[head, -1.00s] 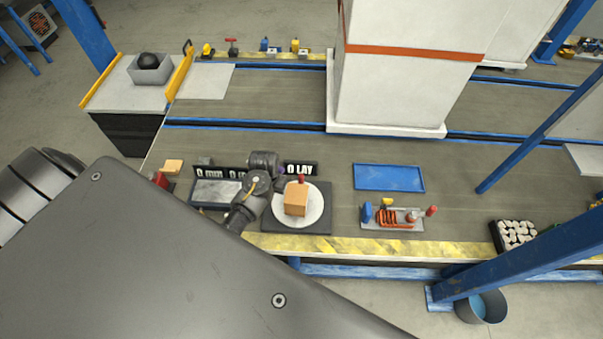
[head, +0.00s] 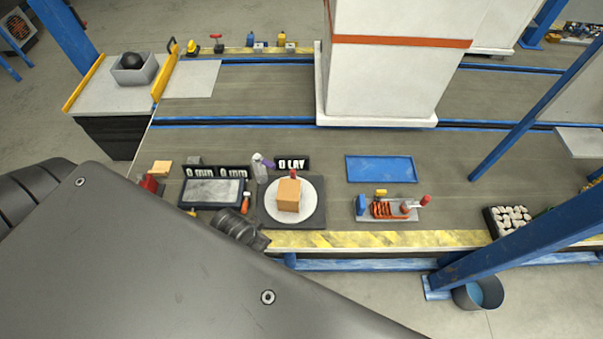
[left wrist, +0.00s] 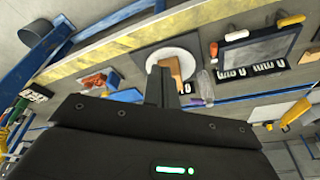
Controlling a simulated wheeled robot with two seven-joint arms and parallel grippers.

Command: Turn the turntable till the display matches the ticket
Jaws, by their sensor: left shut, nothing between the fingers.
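The white round turntable (head: 310,211) sits on a dark square base at the front of the bench. An orange-brown box (head: 288,195) with a red piece behind its top stands on it. No ticket can be made out. My left gripper (head: 262,243) is shut and empty, at the front left of the turntable base. In the left wrist view the fingers (left wrist: 160,75) point toward the turntable (left wrist: 190,62) and box (left wrist: 172,66). My right gripper is out of view.
A clear bottle (head: 259,170) stands between the displays. An orange-handled tool (head: 246,201) lies left of the turntable. A blue tray (head: 381,169) and a grey tool holder (head: 372,211) are to the right. A blue post (head: 530,243) crosses the right side.

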